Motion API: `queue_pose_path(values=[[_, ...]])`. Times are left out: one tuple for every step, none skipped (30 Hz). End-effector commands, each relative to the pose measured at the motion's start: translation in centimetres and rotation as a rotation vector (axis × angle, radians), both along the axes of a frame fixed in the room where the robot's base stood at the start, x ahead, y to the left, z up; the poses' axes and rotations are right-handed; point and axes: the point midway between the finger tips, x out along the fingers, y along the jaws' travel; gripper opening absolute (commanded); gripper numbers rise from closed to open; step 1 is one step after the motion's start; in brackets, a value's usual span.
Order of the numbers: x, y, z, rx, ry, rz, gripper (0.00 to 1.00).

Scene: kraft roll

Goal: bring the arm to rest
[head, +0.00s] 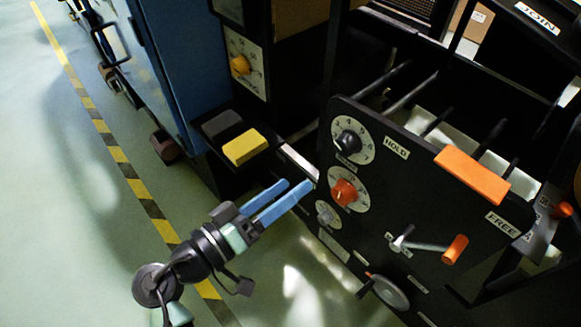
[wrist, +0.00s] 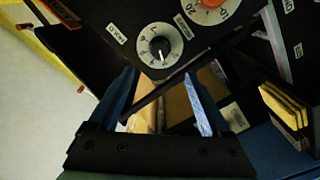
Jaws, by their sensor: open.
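My gripper (head: 297,186) has two blue fingers, spread apart with nothing between them. In the head view it is in front of the black machine panel (head: 425,185), by the orange-knobbed dial (head: 344,192). The arm reaches in from the lower left over the floor. In the wrist view the open fingers (wrist: 160,78) point towards a white dial with a black knob (wrist: 160,48). Brown material (wrist: 145,108) shows beyond and between the fingers there. I cannot tell whether the fingertips touch the panel.
The panel carries a black-knobbed dial (head: 347,140), an orange bar (head: 472,175) between HOLD and FREE labels, and an orange-handled crank (head: 455,249). A yellow block (head: 245,147) and a dark block (head: 222,125) lie on a ledge. The floor (head: 60,220) at left is clear.

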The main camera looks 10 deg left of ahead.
Motion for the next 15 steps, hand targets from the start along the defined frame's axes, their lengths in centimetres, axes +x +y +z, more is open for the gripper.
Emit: queue_pose_path(values=[[0.0, 0.0, 0.0, 0.000, 0.000, 0.000, 0.82], [0.0, 0.0, 0.0, 0.000, 0.000, 0.000, 0.82], [0.0, 0.0, 0.0, 0.000, 0.000, 0.000, 0.82], [0.0, 0.0, 0.0, 0.000, 0.000, 0.000, 0.82], [0.0, 0.0, 0.0, 0.000, 0.000, 0.000, 0.82], [0.0, 0.0, 0.0, 0.000, 0.000, 0.000, 0.82], [0.2, -0.1, 0.2, 0.007, -0.001, 0.000, 0.82], [0.4, -0.2, 0.4, 0.016, -0.001, 0.001, 0.82], [1.0, -0.4, 0.8, 0.038, -0.003, 0.006, 0.82], [1.5, -0.6, 1.3, 0.059, -0.005, 0.011, 0.82], [2.1, -0.8, 1.9, 0.088, -0.008, 0.020, 0.82], [3.2, -1.1, 2.9, 0.135, -0.016, 0.037, 0.82], [4.1, -1.4, 3.9, 0.173, -0.025, 0.053, 0.82], [5.0, -1.7, 5.1, 0.215, -0.038, 0.075, 0.82], [6.2, -2.1, 7.0, 0.273, -0.064, 0.110, 0.82]])
